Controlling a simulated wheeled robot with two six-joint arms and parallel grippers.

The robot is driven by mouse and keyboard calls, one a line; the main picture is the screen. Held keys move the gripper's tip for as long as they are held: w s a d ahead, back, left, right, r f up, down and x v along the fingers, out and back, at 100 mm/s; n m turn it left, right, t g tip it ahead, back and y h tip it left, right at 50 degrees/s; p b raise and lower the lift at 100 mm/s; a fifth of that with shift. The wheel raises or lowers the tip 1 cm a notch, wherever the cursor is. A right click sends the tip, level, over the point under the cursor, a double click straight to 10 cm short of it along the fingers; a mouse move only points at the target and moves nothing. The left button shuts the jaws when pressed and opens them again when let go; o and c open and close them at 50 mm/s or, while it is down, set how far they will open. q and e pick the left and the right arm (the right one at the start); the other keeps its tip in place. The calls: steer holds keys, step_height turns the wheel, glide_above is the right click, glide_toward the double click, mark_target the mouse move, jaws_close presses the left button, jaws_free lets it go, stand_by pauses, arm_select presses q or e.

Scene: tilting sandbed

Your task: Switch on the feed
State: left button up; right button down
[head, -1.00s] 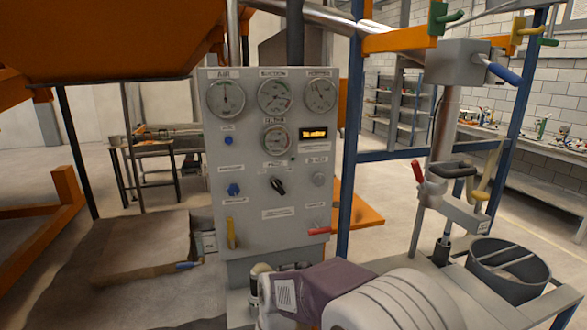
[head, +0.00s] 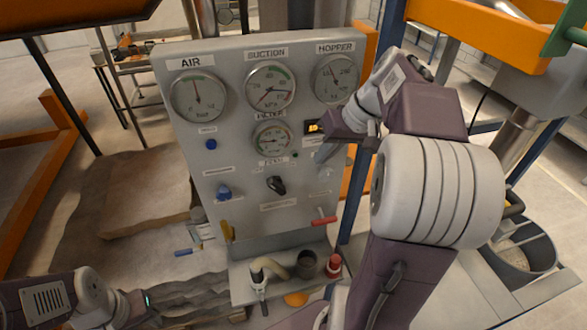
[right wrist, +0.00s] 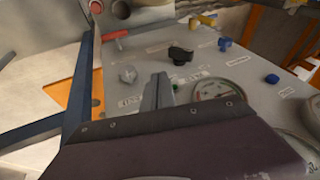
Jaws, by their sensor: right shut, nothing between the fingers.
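The grey control panel (head: 225,130) stands upright in front of me. A black rotary knob (head: 276,185) sits at its lower middle; it also shows in the right wrist view (right wrist: 181,55). A grey knob (right wrist: 127,73) is beside it. The small labels are too blurred to read surely. My right gripper (head: 325,153) is shut and empty in front of the panel's right side, above and right of the black knob. Its fingers (right wrist: 158,92) point towards the panel near the grey knob. My left gripper (head: 145,308) is low at the left, away from the panel; its jaws are unclear.
AIR (head: 198,97), SUCTION (head: 270,85) and HOPPER (head: 336,79) gauges line the panel's top. A blue knob (head: 223,192), a yellow lever (head: 227,231) and a red lever (head: 324,221) sit low on it. A blue post (head: 360,180) stands right of the panel.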

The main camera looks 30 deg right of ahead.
mark_target(276, 185)
steer(key=p+x, duration=0.1)
steer(key=x, duration=0.3)
steer(key=a+x, duration=0.1)
steer(key=x, duration=0.4)
steer(key=a+p+x, duration=0.1)
steer(key=x, duration=0.3)
steer(key=shift+s+a+r+p, duration=0.1)
steer(key=shift+s+a+p, duration=0.05)
steer(key=shift+a+p, duration=0.15)
steer(key=shift+d, duration=0.15)
